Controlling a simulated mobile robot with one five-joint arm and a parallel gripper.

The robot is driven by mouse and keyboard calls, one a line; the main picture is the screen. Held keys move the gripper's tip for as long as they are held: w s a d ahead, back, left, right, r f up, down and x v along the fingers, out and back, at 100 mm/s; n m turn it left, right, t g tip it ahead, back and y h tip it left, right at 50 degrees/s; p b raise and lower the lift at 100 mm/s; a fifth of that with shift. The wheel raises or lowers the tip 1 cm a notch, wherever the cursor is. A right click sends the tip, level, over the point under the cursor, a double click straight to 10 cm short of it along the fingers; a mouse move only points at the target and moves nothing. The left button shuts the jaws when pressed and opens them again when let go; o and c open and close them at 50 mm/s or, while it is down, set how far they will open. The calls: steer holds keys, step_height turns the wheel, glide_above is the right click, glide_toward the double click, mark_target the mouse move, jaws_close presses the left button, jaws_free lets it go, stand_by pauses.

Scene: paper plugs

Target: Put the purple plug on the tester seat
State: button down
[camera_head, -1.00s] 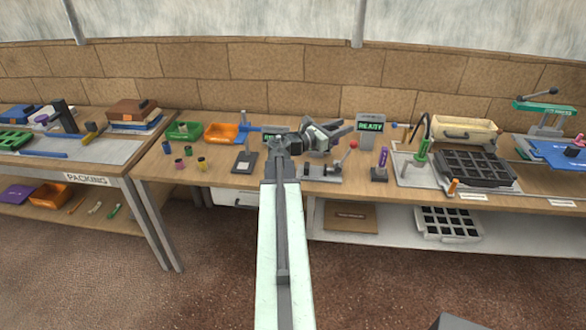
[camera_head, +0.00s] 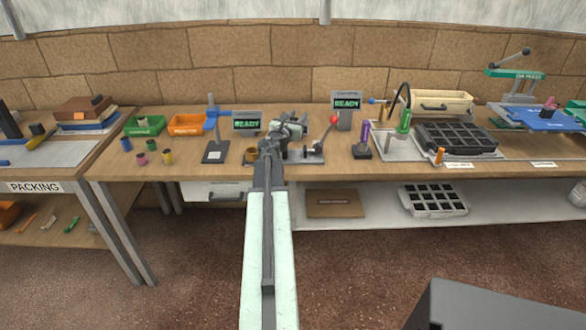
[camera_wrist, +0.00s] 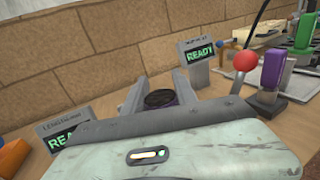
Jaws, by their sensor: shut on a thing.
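My gripper (camera_head: 293,130) is over the middle of the bench in the head view, reaching toward the wall. In the wrist view its two fingers (camera_wrist: 160,95) are closed on the purple plug (camera_wrist: 162,98), a short round piece with a dark top and a thin purple edge. The plug is hard to make out in the head view, hidden by the gripper. A lever device with a red ball knob (camera_head: 333,118) stands just right of my gripper; the knob also shows in the wrist view (camera_wrist: 245,61). I cannot clearly make out the tester seat; my gripper covers that area.
READY screens stand at left (camera_head: 247,122) and right (camera_head: 347,103) of my gripper. A purple-handled tool (camera_head: 364,133) stands right of the lever. Several small plugs, including a pink one (camera_head: 142,159), and green (camera_head: 144,126) and orange (camera_head: 186,124) bins are at left.

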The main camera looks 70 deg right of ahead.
steer(key=b, duration=1)
glide_above(298, 151)
step_height(298, 151, down, 10)
steer(key=shift+a+f, duration=0.1)
steer(key=shift+f, duration=0.05)
steer(key=shift+r, duration=0.25)
steer(key=shift+f, duration=0.2)
steer(key=c, duration=1)
jaws_free()
steer(key=shift+o, duration=0.2)
steer(key=shift+r, duration=0.1)
